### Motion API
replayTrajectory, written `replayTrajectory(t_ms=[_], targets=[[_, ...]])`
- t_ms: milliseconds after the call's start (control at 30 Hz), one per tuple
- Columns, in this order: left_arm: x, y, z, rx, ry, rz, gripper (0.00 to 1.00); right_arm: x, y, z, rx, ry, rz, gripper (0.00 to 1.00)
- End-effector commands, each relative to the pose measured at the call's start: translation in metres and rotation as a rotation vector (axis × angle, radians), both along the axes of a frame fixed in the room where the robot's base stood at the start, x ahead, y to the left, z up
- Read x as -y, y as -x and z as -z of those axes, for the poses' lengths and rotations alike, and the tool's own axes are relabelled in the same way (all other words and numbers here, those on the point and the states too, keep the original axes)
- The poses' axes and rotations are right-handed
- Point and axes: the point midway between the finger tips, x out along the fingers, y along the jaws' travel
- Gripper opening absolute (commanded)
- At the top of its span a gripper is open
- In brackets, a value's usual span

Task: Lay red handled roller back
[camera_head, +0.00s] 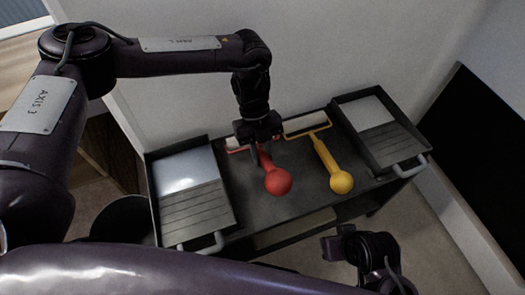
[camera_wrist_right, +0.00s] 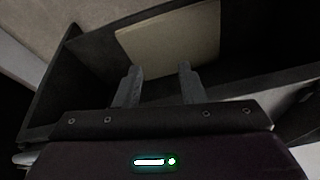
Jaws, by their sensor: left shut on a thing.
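The red handled roller (camera_head: 277,180) is over the dark table top between two paint trays, its round handle end toward me. Its roller end is mostly hidden behind my left gripper (camera_head: 261,152), which points down and is shut on it. I cannot tell whether the roller touches the table. A yellow handled roller (camera_head: 340,180) with a pale sleeve lies just to its right. My right gripper (camera_head: 335,245) is low in front of the table, away from both rollers. In the right wrist view its fingers (camera_wrist_right: 158,85) are apart with nothing between them.
A paint tray (camera_head: 190,190) with a grey handle stands left on the dark table (camera_head: 262,211), and another tray (camera_head: 380,130) stands right. A pale board (camera_wrist_right: 170,38) lies on the shelf below. A white wall is close behind. Bare table shows in front of the rollers.

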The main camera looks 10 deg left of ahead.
Motion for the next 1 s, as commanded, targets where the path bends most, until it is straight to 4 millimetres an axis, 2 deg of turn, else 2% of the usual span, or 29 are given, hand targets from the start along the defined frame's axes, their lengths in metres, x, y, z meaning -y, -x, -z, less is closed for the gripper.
replayTrajectory(t_ms=[33, 67, 233, 500, 633, 767, 1000], targets=[[0.0, 0.0, 0.0, 0.001, 0.001, 0.0, 0.0, 0.0, 0.0, 0.0, 0.0, 0.0, 0.0, 0.36], [0.0, 0.0, 0.0, 0.001, 0.001, 0.0, 0.27, 0.0, 0.0, 0.0, 0.0, 0.0, 0.0, 0.36], [0.0, 0.0, 0.0, 0.0, 0.0, 0.0, 0.49, 0.0, 0.0, 0.0, -0.001, 0.0, 0.0, 0.36], [0.0, 0.0, -0.001, 0.0, 0.0, -0.001, 0.49, 0.0, 0.001, 0.0, -0.002, 0.001, 0.0, 0.36], [0.0, -0.001, -0.011, 0.002, 0.001, -0.002, 0.49, 0.001, 0.002, -0.002, -0.01, 0.003, 0.001, 0.36], [0.0, -0.001, -0.035, 0.003, 0.001, 0.0, 0.49, 0.005, 0.005, -0.004, -0.034, 0.015, 0.007, 0.36], [0.0, -0.001, -0.095, 0.005, 0.002, 0.0, 0.49, 0.02, 0.006, -0.01, -0.088, 0.053, 0.034, 0.36]])
